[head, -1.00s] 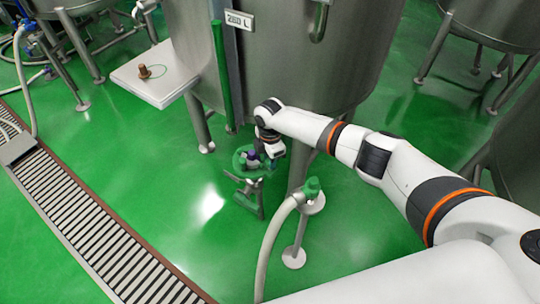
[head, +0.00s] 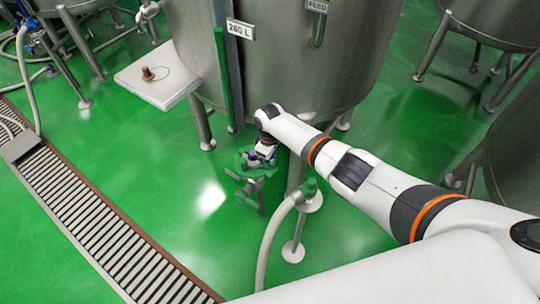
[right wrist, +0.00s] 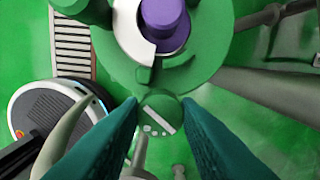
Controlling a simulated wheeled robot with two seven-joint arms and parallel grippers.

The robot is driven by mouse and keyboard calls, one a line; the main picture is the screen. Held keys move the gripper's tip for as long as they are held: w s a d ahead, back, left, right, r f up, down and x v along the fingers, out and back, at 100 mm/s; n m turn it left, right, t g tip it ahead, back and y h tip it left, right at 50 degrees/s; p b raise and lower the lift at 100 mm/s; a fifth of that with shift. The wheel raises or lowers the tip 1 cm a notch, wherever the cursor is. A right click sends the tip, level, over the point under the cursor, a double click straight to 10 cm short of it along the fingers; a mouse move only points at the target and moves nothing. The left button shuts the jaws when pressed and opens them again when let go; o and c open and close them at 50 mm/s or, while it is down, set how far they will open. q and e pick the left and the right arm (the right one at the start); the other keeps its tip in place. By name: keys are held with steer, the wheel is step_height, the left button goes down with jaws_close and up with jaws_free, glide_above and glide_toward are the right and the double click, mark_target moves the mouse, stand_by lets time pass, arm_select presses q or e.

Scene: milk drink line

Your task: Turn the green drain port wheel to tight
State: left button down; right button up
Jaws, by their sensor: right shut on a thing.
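The green drain port wheel (head: 246,164) is low under the steel tank in the head view. In the right wrist view the green wheel (right wrist: 215,70) fills the top, with a purple hub (right wrist: 172,28) and a partial white collar around it. A round green knob (right wrist: 160,112) with a pale bar mark sits at the wheel's near edge, between my teal fingers. My right gripper (head: 264,154) reaches the wheel from above right and is shut on this knob; the fingertips partly cover its sides. My left gripper is not in view.
The tank (head: 285,60) stands over the wheel on steel legs. A white shelf (head: 158,78) juts out at left.

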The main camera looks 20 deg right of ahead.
steer(key=m+p, duration=0.1)
steer(key=m, duration=0.4)
steer(key=shift+r+m, duration=0.1)
steer(key=shift+m, duration=0.2)
steer(key=shift+m+p, duration=0.65)
steer(key=shift+m, duration=1.55)
steer(key=shift+w+d, duration=0.1)
steer(key=o, duration=1)
steer(key=shift+r+p, duration=0.3)
steer(key=shift+r, duration=0.05)
step_height(320, 180, up, 11)
steer(key=p, duration=0.3)
steer(key=shift+r, duration=0.1)
